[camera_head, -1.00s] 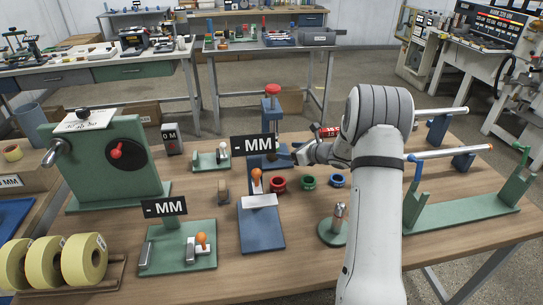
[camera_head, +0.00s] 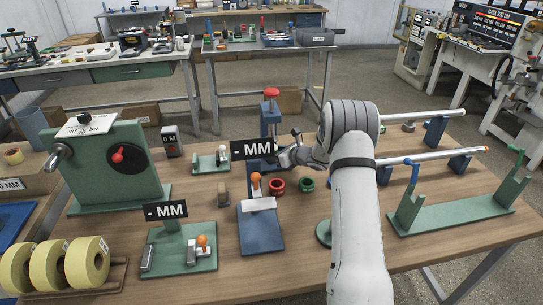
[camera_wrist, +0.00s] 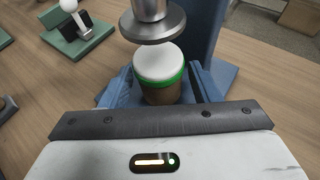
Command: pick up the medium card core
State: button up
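A short brown card core (camera_wrist: 160,95) with a green band and a white top stands under the round metal ram (camera_wrist: 153,25) of the blue press, in the wrist view. I cannot be sure it is the medium one. Blue jaw-like parts flank it on both sides, very close to its walls; whether they grip it is unclear. My gripper (camera_head: 284,157) reaches in from the right at the blue press (camera_head: 271,115) in the head view.
A red ring (camera_head: 277,186) and a green ring (camera_head: 307,184) lie in front of the press. A blue fixture (camera_head: 260,230) and green fixture (camera_head: 178,250) stand nearer. A green crank stand (camera_head: 110,165) is at left, yellow rolls (camera_head: 85,262) at front left.

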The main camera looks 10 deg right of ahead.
jog(key=c, duration=0.7)
jog(key=shift+r, duration=0.1)
